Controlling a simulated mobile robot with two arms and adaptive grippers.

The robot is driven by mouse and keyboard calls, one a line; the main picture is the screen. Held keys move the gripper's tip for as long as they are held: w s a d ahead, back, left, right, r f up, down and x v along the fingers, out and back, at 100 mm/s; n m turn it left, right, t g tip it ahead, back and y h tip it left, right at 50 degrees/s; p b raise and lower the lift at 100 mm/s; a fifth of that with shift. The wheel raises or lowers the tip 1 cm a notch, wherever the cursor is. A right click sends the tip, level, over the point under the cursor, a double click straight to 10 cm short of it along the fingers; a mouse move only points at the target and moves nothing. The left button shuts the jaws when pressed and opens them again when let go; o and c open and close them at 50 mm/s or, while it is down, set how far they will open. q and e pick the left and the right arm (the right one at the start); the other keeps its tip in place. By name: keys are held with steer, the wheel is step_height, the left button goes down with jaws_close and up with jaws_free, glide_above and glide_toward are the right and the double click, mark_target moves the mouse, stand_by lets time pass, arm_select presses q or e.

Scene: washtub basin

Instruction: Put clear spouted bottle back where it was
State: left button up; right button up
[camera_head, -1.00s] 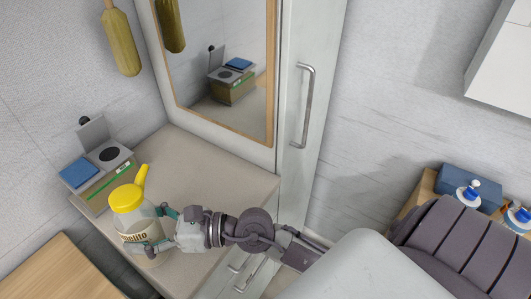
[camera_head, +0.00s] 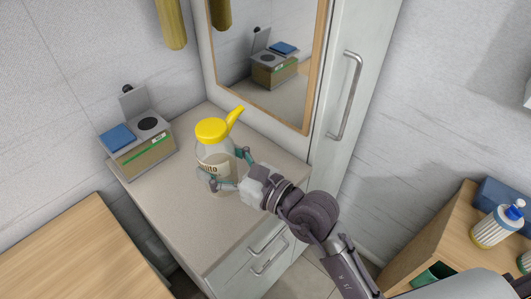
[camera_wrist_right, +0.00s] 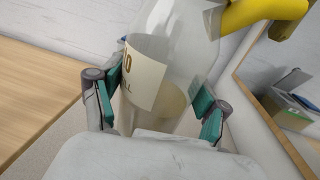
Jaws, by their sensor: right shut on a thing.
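The clear spouted bottle (camera_head: 213,150) has a yellow lid with a yellow spout and a cream label. It is upright over the light counter (camera_head: 217,224), in front of the mirror; I cannot tell whether its base touches the counter. My right gripper (camera_head: 230,169) is shut on the bottle, with one finger on each side of it. In the right wrist view the bottle (camera_wrist_right: 180,45) fills the space between the teal finger pads. The left gripper is not in view.
A box (camera_head: 141,155) with a blue item and open lid stands at the counter's back left. The mirror (camera_head: 262,55) and tall cabinet (camera_head: 357,90) stand behind. A wooden table (camera_head: 75,255) is at left. The counter's front is clear.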

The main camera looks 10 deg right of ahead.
steer(key=w+d, duration=0.7)
steer(key=d, duration=0.3)
step_height(320, 180, down, 7)
steer(key=b, duration=0.3)
steer(key=shift+s+d+r, duration=0.1)
steer(key=shift+r, duration=0.1)
steer(key=shift+d+f, duration=0.1)
steer(key=shift+f, duration=0.05)
steer(key=shift+f, duration=0.1)
steer(key=o, duration=1.3)
